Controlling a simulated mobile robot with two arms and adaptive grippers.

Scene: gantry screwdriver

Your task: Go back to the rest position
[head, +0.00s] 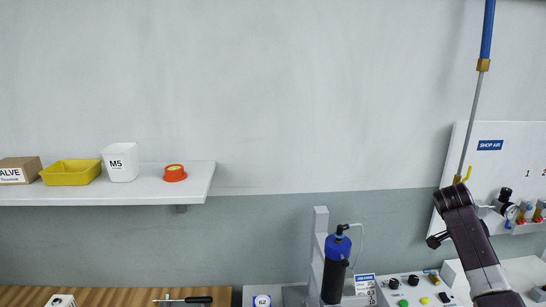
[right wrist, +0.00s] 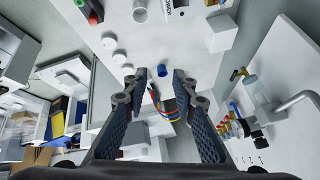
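My right gripper (right wrist: 154,84) shows in the right wrist view with its two dark fingers spread apart. Nothing is held between them; a blue cup-like object and coloured cables appear beyond the gap. In the head view my dark right arm rises from the bottom right corner, in front of the shop air panel (head: 508,153), and its gripper cannot be made out there. My left gripper and arm are not in the head view.
A wall shelf (head: 130,190) at left holds a yellow bin (head: 71,173), a white M5 bin (head: 121,162), a cardboard box (head: 20,168) and an orange round item (head: 175,173). A blue-black cylinder (head: 336,268) stands at lower centre. A blue-topped pole (head: 477,100) hangs by my right arm.

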